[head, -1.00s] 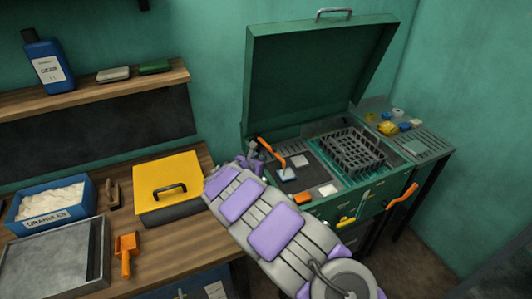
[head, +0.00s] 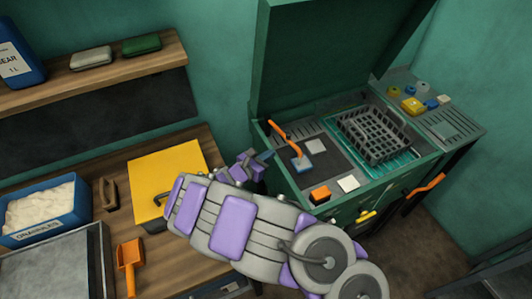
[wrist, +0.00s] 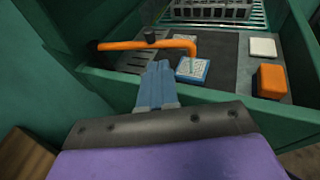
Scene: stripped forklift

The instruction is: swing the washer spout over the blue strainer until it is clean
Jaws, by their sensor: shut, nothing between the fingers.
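The green parts washer (head: 345,195) stands with its lid up. Its orange spout (head: 281,131) reaches from the left rim over the dark deck; it also shows in the wrist view (wrist: 140,46) with its end bent down. The small blue strainer (head: 302,163) lies on the deck below that bent end; in the wrist view (wrist: 193,70) its top looks pale and mottled. I cannot tell how clean it is. My gripper (head: 266,156) is at the washer's left rim. In the wrist view its blue-grey fingers (wrist: 158,68) are shut and empty, just short of the spout and apart from it.
A grey basket (head: 374,133) sits at the deck's right. An orange block (head: 320,194) and a white block (head: 348,184) lie near the front rim. The raised lid (head: 330,60) stands behind. A bench with a yellow-lidded box (head: 165,170) is at left.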

